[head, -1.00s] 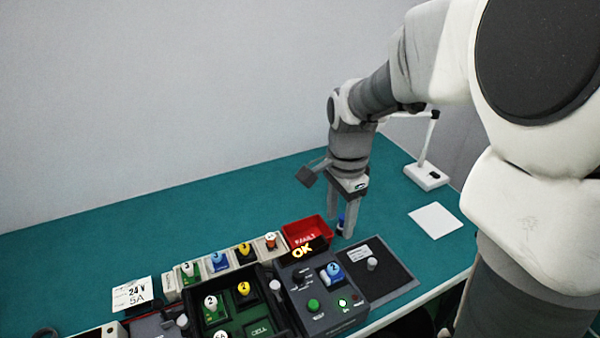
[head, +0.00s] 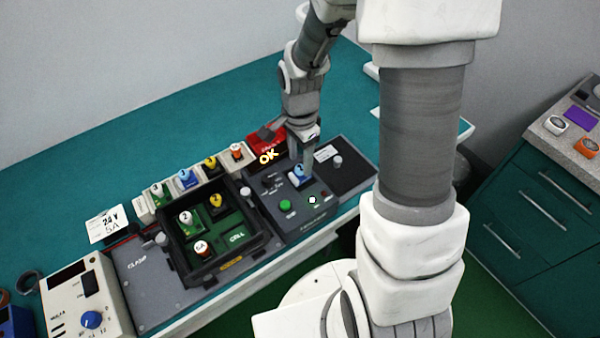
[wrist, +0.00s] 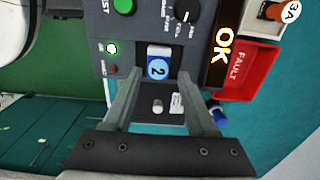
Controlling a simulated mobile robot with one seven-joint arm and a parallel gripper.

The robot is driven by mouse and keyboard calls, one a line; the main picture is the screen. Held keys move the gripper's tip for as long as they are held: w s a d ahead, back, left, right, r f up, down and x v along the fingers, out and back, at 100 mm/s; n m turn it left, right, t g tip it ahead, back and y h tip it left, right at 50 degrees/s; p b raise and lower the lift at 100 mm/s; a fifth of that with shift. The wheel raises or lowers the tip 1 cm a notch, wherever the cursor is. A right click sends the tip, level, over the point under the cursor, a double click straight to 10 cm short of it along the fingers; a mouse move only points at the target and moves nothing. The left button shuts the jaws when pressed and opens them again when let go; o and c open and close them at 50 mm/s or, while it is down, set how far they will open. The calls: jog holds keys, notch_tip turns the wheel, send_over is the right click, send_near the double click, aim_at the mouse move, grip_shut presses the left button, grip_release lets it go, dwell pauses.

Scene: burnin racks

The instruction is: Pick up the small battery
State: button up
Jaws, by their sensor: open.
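A small blue-and-white piece marked 2 (head: 298,174) sits in the socket of the dark tester, whose display reads OK. It also shows in the wrist view (wrist: 157,66). My gripper (head: 301,170) is open above the tester, pointing down. In the wrist view my fingers (wrist: 162,76) stand on either side of the blue piece, with nothing between them held. A small blue-capped cylinder (wrist: 217,115) lies beyond my right finger, near the red bin; it is hidden in the head view. I cannot tell which of the two is the small battery.
The red FAULT bin (head: 262,137) stands behind the tester (head: 300,212). A row of coloured pieces (head: 187,179) and a black tray (head: 228,270) are to the left. A dark pad with a knob (head: 350,174) is at right.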

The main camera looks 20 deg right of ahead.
aim_at(300, 168)
jog(key=shift+s+f, duration=0.15)
jog(key=shift+f, duration=2.1)
grip_shut()
